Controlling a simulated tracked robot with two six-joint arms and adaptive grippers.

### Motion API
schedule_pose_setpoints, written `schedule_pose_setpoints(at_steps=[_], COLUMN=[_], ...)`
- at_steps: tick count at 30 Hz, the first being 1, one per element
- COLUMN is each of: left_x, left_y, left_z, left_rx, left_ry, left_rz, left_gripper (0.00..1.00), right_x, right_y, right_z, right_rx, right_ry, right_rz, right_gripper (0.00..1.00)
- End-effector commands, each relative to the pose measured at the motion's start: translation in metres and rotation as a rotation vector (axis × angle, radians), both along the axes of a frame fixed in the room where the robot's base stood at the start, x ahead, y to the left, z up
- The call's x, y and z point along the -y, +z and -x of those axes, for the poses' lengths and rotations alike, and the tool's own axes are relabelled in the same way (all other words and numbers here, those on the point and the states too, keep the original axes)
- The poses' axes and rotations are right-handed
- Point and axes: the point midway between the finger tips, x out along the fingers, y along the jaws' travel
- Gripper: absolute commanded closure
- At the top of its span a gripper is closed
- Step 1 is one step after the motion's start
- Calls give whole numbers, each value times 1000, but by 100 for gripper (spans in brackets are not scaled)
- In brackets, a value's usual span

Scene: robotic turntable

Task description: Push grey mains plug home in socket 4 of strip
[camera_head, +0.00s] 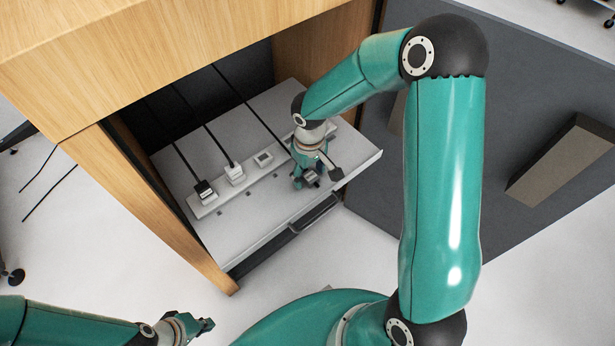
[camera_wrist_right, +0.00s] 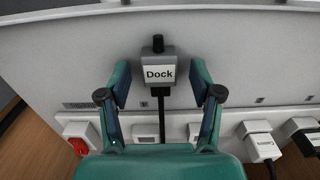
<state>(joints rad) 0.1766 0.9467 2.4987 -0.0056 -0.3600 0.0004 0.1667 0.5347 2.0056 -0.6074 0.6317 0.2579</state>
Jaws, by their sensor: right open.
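The grey plug, labelled "Dock" (camera_wrist_right: 158,73), lies between the spread fingers of my right gripper (camera_wrist_right: 158,85) in the right wrist view, with visible gaps on both sides. It is apart from the strip, over the tray in front of it; whether it touches the tray is unclear. Its black cable runs back across the strip. The white strip (camera_head: 210,203) lies along the tray. My right gripper (camera_head: 314,176) is above the strip's right part in the head view, hiding sockets there. My left gripper (camera_head: 207,325) is low at the left, away from the strip; its jaw opening is unclear.
A black plug (camera_head: 204,188) and a white plug (camera_head: 234,173) sit in the strip. An empty socket (camera_head: 263,158) is beside the white plug. A red switch (camera_wrist_right: 75,130) is at one strip end. Wooden cabinet walls (camera_head: 150,205) enclose the pulled-out tray (camera_head: 262,228).

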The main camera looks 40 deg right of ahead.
Motion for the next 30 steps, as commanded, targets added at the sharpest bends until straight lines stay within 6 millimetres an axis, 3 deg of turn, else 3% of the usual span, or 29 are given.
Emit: schedule_pose_setpoints(at_steps=[1,13,23,30], left_x=[0,0,0,0], left_y=[0,0,1,5], left_z=[0,0,0,0], left_rx=[0,0,0,0], left_ry=[0,0,0,0], left_rz=[0,0,0,0], left_gripper=[100,100,100,100], right_x=[0,0,0,0], right_y=[0,1,4,26], right_z=[0,0,0,-1], right_rx=[0,0,1,4], right_ry=[0,0,1,1], right_rz=[0,0,1,2], right_gripper=[35,100,100,100])
